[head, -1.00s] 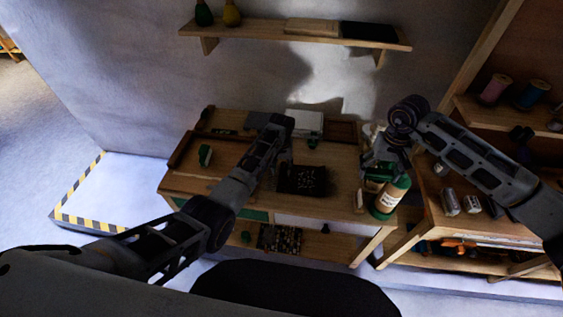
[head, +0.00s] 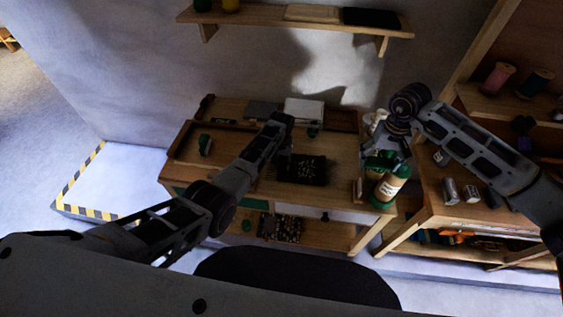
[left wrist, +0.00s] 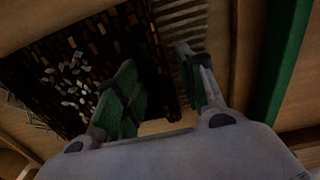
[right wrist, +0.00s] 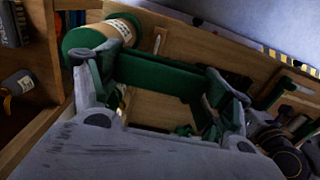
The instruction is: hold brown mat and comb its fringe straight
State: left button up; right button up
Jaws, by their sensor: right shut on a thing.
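The dark brown mat (head: 302,170), with pale flecks, lies flat on the wooden workbench. It also shows in the left wrist view (left wrist: 105,50), with a pale striped edge that looks like fringe (left wrist: 180,35). My left gripper (head: 284,146) is at the mat's left far side. In its wrist view the fingers (left wrist: 165,80) are apart, over the mat's edge. My right gripper (head: 384,148) is above the bench's right end, beside a bottle. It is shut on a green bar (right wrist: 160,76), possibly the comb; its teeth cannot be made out.
A shallow wooden tray (head: 182,150) holds a green item at the left. A white block (head: 304,110) sits at the back. A shelf unit with spools (head: 498,76) stands at right.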

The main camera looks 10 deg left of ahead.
pick_arm(q)
grip_shut()
